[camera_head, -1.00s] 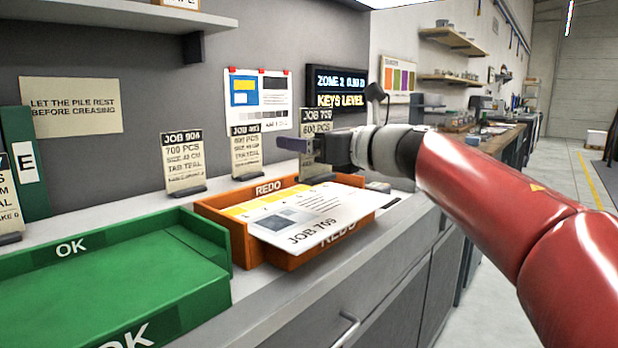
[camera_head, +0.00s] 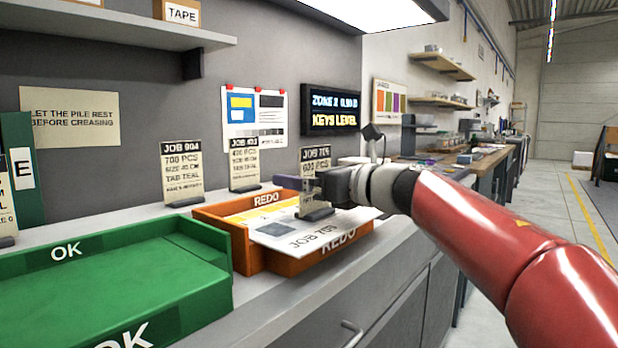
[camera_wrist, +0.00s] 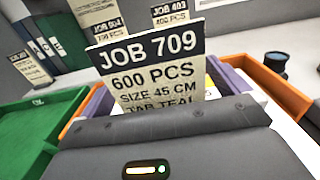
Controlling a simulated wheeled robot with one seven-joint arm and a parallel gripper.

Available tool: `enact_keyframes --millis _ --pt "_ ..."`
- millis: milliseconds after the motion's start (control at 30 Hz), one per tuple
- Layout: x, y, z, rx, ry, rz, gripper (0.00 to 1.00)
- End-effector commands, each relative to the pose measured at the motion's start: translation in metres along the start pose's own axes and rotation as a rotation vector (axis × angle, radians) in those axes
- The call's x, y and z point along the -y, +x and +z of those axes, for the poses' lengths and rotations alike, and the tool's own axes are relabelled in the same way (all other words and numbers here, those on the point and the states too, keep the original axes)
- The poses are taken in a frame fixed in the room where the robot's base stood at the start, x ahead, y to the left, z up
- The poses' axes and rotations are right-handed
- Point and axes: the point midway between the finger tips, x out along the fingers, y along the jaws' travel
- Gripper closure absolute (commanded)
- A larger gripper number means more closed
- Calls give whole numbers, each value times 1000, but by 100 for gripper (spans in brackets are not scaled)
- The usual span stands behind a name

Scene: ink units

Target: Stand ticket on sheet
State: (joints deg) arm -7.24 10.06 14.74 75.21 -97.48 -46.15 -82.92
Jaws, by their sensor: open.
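The cream ticket headed JOB 709 (camera_head: 315,160) stands upright. Its dark foot (camera_head: 316,214) appears to rest on the white sheet (camera_head: 275,235), which is also marked JOB 709 and lies across the orange REDO tray (camera_head: 255,257). My gripper (camera_head: 303,186) is at the ticket's middle and hides part of it. In the wrist view the ticket (camera_wrist: 150,75) is between my open purple fingers, with gaps at its sides. Its lower part and foot are hidden there behind my gripper body.
The green OK tray (camera_head: 120,285) is to the left. Tickets JOB 904 (camera_head: 182,170) and JOB 403 (camera_head: 245,162) stand behind along the counter. A dark display (camera_head: 332,110) hangs on the wall. Bare counter (camera_head: 255,310) runs along the front.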

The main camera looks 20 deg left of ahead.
Motion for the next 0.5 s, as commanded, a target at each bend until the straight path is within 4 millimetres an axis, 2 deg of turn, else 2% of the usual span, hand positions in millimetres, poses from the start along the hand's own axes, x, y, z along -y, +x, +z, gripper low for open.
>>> enact_keyframes --millis 133,233,500 --pt "0 -4 0 1 -1 -1 0" --pt "0 -15 -1 1 -2 -2 0" --pt "0 -72 -2 1 -1 -4 0"
